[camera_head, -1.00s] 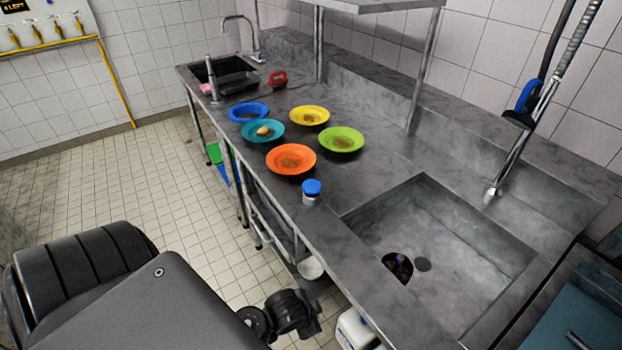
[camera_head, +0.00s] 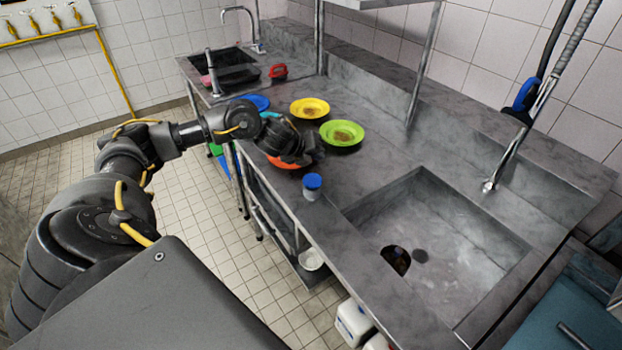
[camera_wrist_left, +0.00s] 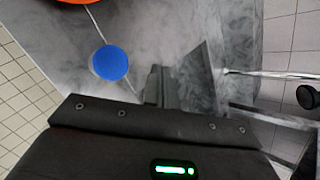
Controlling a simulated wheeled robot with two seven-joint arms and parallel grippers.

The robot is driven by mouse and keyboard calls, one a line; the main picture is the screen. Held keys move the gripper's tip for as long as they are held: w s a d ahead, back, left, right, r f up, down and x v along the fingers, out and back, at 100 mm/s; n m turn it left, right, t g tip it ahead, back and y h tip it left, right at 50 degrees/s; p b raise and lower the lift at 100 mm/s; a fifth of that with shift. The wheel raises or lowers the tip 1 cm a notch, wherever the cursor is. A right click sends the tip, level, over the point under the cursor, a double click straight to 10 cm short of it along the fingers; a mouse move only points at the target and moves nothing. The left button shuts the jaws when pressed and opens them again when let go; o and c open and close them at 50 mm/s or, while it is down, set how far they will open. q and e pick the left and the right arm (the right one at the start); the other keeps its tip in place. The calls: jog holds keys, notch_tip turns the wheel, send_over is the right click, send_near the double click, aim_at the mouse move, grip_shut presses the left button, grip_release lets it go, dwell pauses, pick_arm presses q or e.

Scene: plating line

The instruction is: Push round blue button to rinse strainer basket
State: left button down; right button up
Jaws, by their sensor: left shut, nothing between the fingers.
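The round blue button (camera_head: 312,181) is a blue cap on a short white base, standing on the steel counter just left of the sink. In the left wrist view the blue button (camera_wrist_left: 110,63) shows up and left of my fingers. My left gripper (camera_head: 312,153) is shut and empty. It is above the counter by the orange plate, behind the button and apart from it. The fingertips also show in the left wrist view (camera_wrist_left: 159,80). The strainer basket (camera_head: 396,260) seems to be the dark round thing in the sink's drain; its contents are unclear. My right gripper is out of view.
My left arm partly hides the orange plate (camera_head: 284,162) and the blue plate (camera_head: 258,102). A yellow plate (camera_head: 309,107) and a green plate (camera_head: 342,134) stand behind. The sink (camera_head: 455,265) lies right of the button, with a spray tap (camera_head: 512,150) above it.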

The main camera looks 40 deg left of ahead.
pick_arm(q)
jog(key=shift+a+r, duration=0.3)
jog(key=shift+a, duration=0.3)
jog(key=shift+a+r, duration=0.25)
jog(key=shift+a, duration=0.3)
jog(key=b, duration=0.8)
send_near(317, 176)
jog(key=x, duration=0.3)
jog(key=r+x, duration=0.1)
jog(key=shift+w+d+f, duration=0.1)
jog(key=shift+w+f, duration=0.25)
jog(key=shift+w, duration=0.35)
jog(key=shift+f, duration=0.1)
jog(key=shift+f, duration=0.15)
jog(key=shift+s+f, duration=0.1)
jog(key=shift+f, duration=0.15)
